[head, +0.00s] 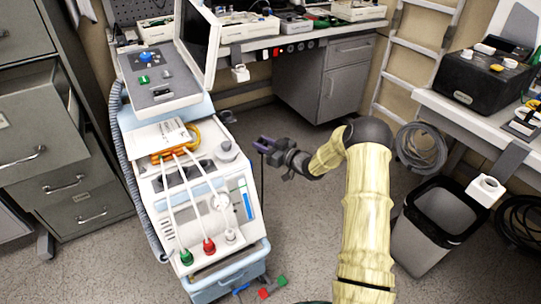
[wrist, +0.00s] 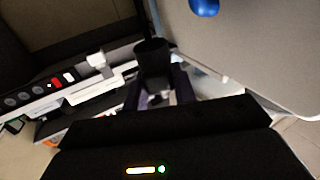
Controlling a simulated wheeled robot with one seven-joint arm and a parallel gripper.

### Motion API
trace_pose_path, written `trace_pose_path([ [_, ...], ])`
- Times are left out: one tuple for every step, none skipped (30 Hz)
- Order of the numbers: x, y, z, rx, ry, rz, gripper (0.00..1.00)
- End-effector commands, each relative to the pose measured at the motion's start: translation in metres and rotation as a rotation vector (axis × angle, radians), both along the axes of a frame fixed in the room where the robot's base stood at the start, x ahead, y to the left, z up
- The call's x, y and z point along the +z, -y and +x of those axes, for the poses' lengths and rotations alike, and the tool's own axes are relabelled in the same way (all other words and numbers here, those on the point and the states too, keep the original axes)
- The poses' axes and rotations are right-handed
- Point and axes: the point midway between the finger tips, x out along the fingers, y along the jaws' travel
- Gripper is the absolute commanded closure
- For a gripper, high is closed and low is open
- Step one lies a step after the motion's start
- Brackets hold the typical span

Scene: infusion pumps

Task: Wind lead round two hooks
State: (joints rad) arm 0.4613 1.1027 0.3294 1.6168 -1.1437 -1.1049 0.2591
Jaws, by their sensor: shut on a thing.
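My gripper (head: 264,144) is at the right side of the white and blue medical cart (head: 205,205), above the floor. In the wrist view my gripper (wrist: 157,88) is shut on a black cylindrical piece (wrist: 152,56), which looks like the end of a lead. In the head view a thin dark line, perhaps the lead (head: 262,168), hangs below the fingers. Its far end cannot be traced. I cannot pick out the two hooks for certain. A small white fitting (head: 240,73) sits at the far bench's edge, and another white fitting (head: 486,190) at the right bench.
The cart carries a tilted grey panel (head: 158,80), a monitor (head: 197,40) and several white tubes. The floor right of the cart is mostly clear.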

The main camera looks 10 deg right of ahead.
Motion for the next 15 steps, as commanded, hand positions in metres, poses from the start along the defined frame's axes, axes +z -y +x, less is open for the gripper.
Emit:
trace_pose_path([
  [-0.002,-0.004,0.01,0.002,0.005,-0.002,1.0],
  [-0.002,-0.006,0.016,0.002,0.004,-0.002,1.0],
  [-0.002,-0.008,0.023,0.002,0.006,-0.002,1.0],
  [-0.002,-0.01,0.028,0.002,0.004,-0.002,1.0],
  [-0.002,-0.011,0.033,0.002,0.005,-0.002,1.0],
  [-0.002,-0.014,0.04,0.002,0.004,-0.002,1.0],
  [-0.002,-0.016,0.045,0.002,0.005,-0.002,1.0],
  [-0.005,-0.017,0.05,0.002,0.003,-0.002,1.0],
  [-0.015,-0.018,0.055,0.002,0.002,-0.002,1.0],
  [-0.018,-0.02,0.058,0.002,0.003,-0.002,1.0],
  [-0.021,-0.021,0.062,0.002,0.002,-0.001,1.0],
  [-0.024,-0.023,0.066,0.002,0.003,-0.002,1.0],
  [-0.026,-0.023,0.069,0.001,0.002,-0.001,1.0],
  [-0.028,-0.024,0.072,0.001,0.002,-0.001,1.0],
  [-0.029,-0.025,0.074,0.001,0.002,-0.001,1.0],
])
